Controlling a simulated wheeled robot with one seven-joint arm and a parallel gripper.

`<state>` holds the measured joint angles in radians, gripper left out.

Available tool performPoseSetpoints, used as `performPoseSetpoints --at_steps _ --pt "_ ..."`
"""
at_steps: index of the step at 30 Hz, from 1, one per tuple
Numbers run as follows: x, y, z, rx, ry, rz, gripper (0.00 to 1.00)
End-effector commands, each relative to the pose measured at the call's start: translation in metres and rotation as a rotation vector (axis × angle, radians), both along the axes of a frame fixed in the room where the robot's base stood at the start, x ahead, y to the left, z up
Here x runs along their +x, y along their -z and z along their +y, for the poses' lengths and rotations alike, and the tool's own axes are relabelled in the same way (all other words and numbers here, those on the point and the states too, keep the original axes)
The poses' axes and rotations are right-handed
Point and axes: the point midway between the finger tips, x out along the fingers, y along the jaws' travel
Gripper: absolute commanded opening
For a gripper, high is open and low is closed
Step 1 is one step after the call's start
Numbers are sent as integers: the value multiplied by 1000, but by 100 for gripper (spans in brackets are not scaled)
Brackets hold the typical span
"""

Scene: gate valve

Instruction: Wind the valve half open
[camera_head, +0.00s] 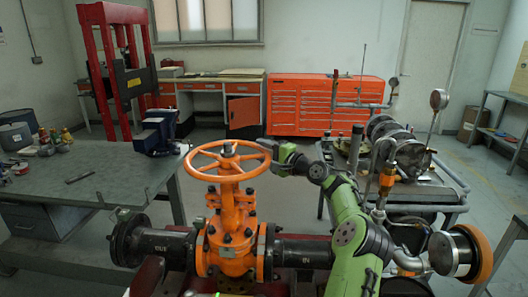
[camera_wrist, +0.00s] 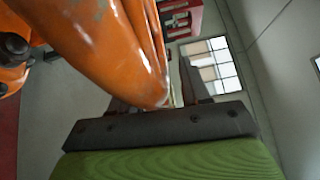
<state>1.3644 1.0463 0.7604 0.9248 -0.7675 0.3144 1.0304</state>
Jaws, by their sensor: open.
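The gate valve (camera_head: 230,240) is orange and sits between black pipe flanges in the middle of the head view. Its orange handwheel (camera_head: 226,178) lies level on top of an upright stem. My gripper (camera_head: 270,146) is at the wheel's right rim, at the end of my green arm. In the wrist view the orange wheel rim (camera_wrist: 115,45) fills the upper middle, close to the camera. It passes in front of my open gripper (camera_wrist: 160,95) and hides part of the fingers. I cannot tell whether the rim lies between them or touches them.
A grey workbench (camera_head: 90,170) with a vise (camera_head: 158,135) stands at the left. A cart (camera_head: 400,195) with pipes and gauges stands close to my arm at the right. Orange drawer cabinets (camera_head: 320,105) and a red press frame (camera_head: 110,70) are at the back.

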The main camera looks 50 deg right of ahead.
Motion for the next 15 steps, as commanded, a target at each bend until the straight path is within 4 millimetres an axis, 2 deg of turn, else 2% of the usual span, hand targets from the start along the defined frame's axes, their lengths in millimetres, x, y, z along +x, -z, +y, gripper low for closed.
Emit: performPoseSetpoints --at_steps 3,12,15 --pt "0 0 0 0 0 0 46" --pt "-1 0 0 0 -1 0 0" --pt "-1 0 0 0 -1 0 0"
